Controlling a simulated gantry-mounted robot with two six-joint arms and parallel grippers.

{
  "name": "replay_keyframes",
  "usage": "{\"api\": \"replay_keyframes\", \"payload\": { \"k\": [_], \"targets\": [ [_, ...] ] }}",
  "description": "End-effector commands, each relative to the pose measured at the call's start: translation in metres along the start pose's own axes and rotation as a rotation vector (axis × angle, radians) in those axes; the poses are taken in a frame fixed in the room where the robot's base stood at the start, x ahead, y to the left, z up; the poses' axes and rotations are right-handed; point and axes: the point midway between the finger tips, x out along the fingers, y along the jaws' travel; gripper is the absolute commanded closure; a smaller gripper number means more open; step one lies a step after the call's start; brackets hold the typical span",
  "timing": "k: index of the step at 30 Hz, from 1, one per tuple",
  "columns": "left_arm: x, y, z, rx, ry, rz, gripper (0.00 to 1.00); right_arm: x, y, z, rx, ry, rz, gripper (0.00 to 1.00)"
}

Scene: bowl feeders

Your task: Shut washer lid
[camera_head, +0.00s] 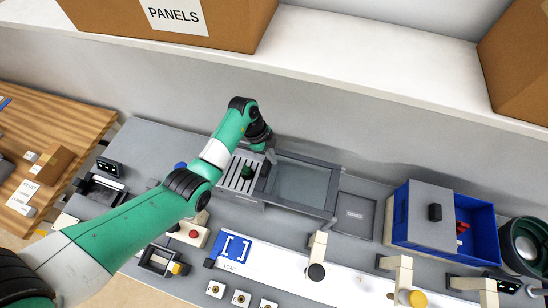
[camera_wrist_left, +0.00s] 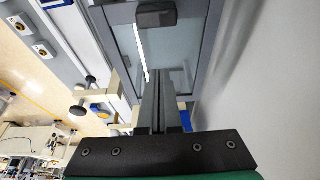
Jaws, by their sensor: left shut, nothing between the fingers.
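The washer is a grey box in the middle of the bench in the head view, with a slatted section (camera_head: 237,176) on its left. Beside it lies a grey-framed pale panel (camera_head: 302,183), which appears to be the lid; I cannot tell how far it is open. In the left wrist view this framed panel (camera_wrist_left: 188,47) fills the top, with a dark handle block (camera_wrist_left: 155,15) on its frame. My left gripper (camera_head: 271,156) is shut and empty at the panel's back left; its fingers (camera_wrist_left: 158,78) point toward the panel. Whether they touch it is unclear. My right gripper is not visible.
A blue bin (camera_head: 478,228) with a grey cover (camera_head: 432,215) stands to the right. A small grey plate (camera_head: 354,213) lies beside the washer. Cream brackets (camera_head: 317,245) and a blue-marked strip (camera_head: 232,247) are in front. A wall (camera_head: 330,135) rises close behind.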

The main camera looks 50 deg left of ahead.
Motion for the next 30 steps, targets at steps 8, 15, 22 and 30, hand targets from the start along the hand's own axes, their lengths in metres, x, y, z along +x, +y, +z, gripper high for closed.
{"api": "replay_keyframes", "payload": {
  "k": [8, 15, 22, 30],
  "targets": [
    [0.06, 0.001, 0.001, 0.001, -0.001, 0.003, 1.0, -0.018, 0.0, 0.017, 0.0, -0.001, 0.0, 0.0],
    [0.082, 0.0, 0.013, -0.004, 0.0, -0.002, 1.0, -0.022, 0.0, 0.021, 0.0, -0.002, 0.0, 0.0],
    [0.075, 0.0, 0.035, 0.0, 0.0, -0.001, 1.0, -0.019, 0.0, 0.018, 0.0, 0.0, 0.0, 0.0],
    [0.075, 0.0, 0.038, 0.001, 0.0, -0.001, 1.0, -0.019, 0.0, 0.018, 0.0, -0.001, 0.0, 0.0]
  ]
}}
